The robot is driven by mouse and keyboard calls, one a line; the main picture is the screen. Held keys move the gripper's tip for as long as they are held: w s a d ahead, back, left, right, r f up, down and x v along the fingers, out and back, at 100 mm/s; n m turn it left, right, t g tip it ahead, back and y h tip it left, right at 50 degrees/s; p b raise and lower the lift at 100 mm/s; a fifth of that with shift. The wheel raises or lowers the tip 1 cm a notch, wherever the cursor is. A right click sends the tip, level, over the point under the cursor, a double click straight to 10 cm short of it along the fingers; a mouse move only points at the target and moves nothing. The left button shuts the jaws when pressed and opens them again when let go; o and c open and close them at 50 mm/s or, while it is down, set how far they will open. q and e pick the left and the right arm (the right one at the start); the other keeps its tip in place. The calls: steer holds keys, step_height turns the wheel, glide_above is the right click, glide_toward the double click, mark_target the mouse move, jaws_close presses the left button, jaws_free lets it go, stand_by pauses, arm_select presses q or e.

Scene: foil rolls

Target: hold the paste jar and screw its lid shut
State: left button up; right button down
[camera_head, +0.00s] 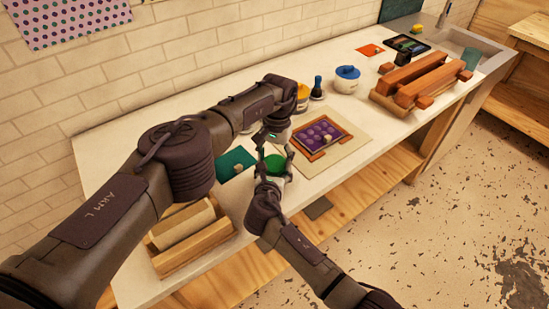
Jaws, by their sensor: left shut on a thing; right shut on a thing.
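The paste jar (287,180) stands near the front edge of the bench, pale, small and partly hidden by my grippers. Its green lid (275,165) shows at the jar's top; I cannot tell how far it is seated. My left gripper (268,150) comes down from above and is shut on the lid, with its fingertips hard to make out. My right gripper (272,184) comes in from the front and is shut on the jar's side.
A framed purple print (310,135) lies on a pale board to the right. A dark green sheet (236,164) lies left of the jar.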

arm_select(q)
steer(key=o, duration=0.8)
steer(key=shift+r, duration=2.3)
